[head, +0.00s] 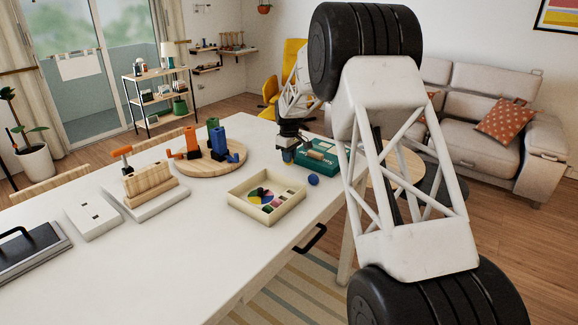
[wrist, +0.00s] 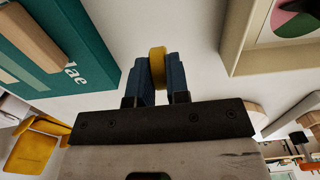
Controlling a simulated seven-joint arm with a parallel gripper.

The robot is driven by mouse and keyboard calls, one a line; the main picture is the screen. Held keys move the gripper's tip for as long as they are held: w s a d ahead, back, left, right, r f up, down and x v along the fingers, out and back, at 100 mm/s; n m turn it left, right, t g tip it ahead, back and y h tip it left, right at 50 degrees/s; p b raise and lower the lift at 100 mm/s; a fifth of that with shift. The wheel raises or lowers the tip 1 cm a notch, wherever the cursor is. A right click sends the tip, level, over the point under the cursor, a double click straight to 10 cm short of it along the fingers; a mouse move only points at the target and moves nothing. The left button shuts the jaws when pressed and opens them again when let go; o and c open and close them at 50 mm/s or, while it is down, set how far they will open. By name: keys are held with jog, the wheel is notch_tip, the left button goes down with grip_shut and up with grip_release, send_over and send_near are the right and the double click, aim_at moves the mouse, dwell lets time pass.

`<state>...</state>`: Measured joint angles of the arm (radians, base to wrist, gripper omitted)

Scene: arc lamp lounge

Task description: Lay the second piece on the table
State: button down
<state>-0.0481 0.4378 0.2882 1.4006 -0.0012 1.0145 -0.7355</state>
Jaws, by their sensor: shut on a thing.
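My gripper (head: 288,158) points down over the table (head: 180,250) near its far right edge, between the teal box and the shallow tray. In the wrist view its two blue fingers (wrist: 157,80) are shut on a yellow rounded piece (wrist: 157,62). The fingers cover most of the piece's sides. I cannot tell whether it touches the table. A pale tray (head: 233,199) holds a disc with coloured wedges and other coloured pieces. I cannot tell which is the first piece.
The teal box (head: 322,152) with a wooden piece on it stands close to my gripper; it also shows in the wrist view (wrist: 85,65). A round wooden board (head: 205,168) bears orange, blue and green parts. The table's front is clear.

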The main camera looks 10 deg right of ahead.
jog(key=shift+f, duration=1.95)
jog(key=shift+f, duration=0.15)
jog(key=c, duration=1.1)
grip_release()
jog(key=shift+r, duration=0.2)
notch_tip(320, 180, up, 12)
